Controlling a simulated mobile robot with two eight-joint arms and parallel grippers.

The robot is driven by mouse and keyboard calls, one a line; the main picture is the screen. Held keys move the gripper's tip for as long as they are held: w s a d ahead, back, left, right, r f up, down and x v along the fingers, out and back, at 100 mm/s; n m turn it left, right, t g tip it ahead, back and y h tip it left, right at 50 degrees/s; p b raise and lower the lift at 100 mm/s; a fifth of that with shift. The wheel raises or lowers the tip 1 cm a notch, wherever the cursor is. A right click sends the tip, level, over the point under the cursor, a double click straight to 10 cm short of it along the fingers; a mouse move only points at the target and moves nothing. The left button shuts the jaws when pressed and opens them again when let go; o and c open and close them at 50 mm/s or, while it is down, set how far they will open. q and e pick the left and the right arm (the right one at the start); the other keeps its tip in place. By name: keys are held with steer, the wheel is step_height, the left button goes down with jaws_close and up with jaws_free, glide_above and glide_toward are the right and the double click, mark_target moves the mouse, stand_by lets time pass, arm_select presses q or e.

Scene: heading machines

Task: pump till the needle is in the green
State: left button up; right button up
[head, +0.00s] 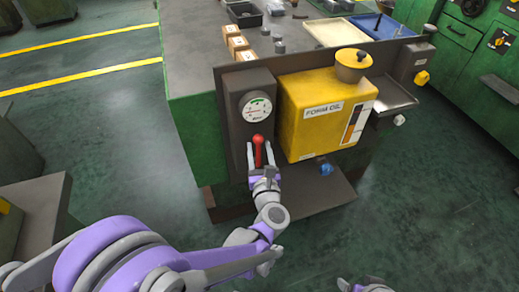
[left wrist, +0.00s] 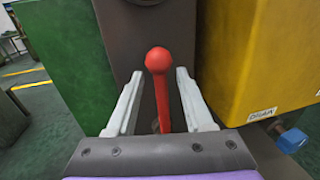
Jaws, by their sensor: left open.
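The pump lever has a red knob and shaft (head: 258,150) and stands on the dark panel below the gauge. The round gauge (head: 257,108) has a white face with a green band near its top; its needle is too small to read surely. My left gripper (head: 261,152) is open, with one finger on each side of the lever. In the left wrist view the red lever (left wrist: 158,65) rises between the two pale fingers (left wrist: 157,98), with gaps showing on both sides. My right gripper is not clearly shown; a bit of my right arm shows at the bottom edge.
A yellow oil tank (head: 322,118) labelled form oil, with a round cap (head: 353,64), sits just right of the lever. A blue knob (head: 326,169) is below it. A ledge (head: 315,195) juts out underneath. Open green floor (head: 130,160) lies to the left.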

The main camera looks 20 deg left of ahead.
arm_select(q)
jaws_close()
stand_by(1.4)
